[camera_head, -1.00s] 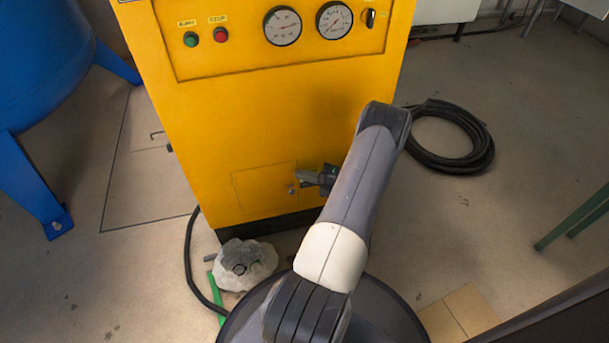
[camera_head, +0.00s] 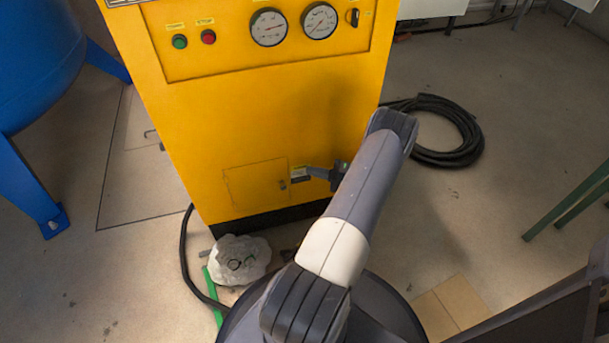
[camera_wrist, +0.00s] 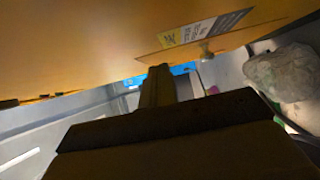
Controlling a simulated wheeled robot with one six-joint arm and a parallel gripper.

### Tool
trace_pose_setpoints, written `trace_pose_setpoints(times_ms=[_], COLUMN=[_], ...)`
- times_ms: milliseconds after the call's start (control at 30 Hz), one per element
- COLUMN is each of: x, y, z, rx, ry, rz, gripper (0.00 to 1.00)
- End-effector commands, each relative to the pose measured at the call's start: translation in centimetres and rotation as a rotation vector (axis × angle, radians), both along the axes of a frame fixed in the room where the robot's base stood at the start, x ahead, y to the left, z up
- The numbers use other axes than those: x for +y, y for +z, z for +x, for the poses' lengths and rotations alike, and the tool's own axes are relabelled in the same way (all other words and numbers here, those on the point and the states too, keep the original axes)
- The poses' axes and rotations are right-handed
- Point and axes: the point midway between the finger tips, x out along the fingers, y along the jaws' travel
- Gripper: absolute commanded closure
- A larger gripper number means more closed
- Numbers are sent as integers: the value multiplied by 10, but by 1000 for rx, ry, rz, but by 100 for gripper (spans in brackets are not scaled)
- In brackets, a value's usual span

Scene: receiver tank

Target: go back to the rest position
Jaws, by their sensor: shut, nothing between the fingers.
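My gripper (camera_head: 300,174) shows in the head view in front of the lower part of the yellow cabinet (camera_head: 270,120), beside a small outlined panel (camera_head: 256,183) with a knob. My arm hides part of it.
A pale rock-like lump (camera_head: 240,260) and a green strip (camera_head: 213,297) lie on the floor by the cabinet's foot. A blue tank (camera_head: 35,70) stands left. A coiled black hose (camera_head: 462,150) lies right. Green legs (camera_head: 580,205) stand at far right.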

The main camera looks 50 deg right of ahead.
Motion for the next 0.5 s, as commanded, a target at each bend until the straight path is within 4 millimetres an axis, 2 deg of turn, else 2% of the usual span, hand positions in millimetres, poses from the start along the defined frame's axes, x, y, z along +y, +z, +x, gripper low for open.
trace_pose_setpoints(times_ms=[200,500], x=[-26,-34], y=[0,0], z=[-8,-10], rx=[0,0], ry=[-1,0], rz=[-1,2], gripper=[100,100])
